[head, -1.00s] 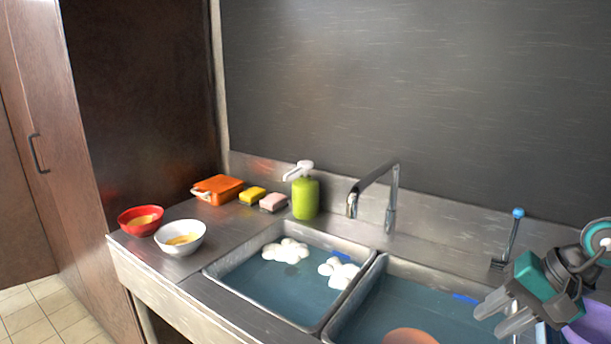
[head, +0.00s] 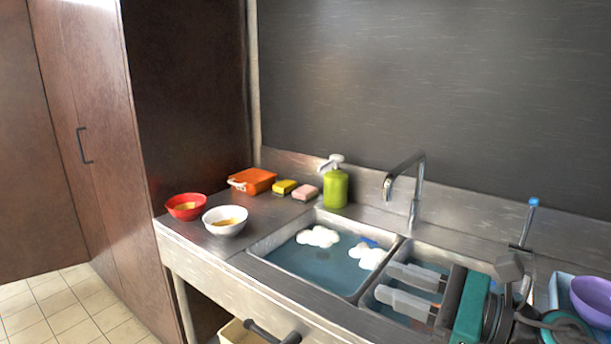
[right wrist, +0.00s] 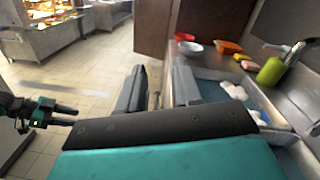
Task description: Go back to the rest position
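My right gripper (head: 398,288) is in front of the right sink basin in the head view, its fingers pointing left. The two fingers are apart with nothing between them. In the right wrist view the right gripper (right wrist: 158,85) also shows a clear gap. My left gripper (right wrist: 76,116) is at the left edge of the right wrist view, above the floor, with two fingers apart and empty. What look like its dark fingertips (head: 270,334) show at the bottom edge of the head view.
A steel counter (head: 185,236) holds a red bowl (head: 184,212), a white bowl (head: 225,229), an orange box (head: 252,180), sponges (head: 304,192) and a green bottle (head: 336,189). A faucet (head: 415,195) stands behind the water-filled basins. A purple bowl (head: 592,300) is at right. Tiled floor (head: 75,310) is clear.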

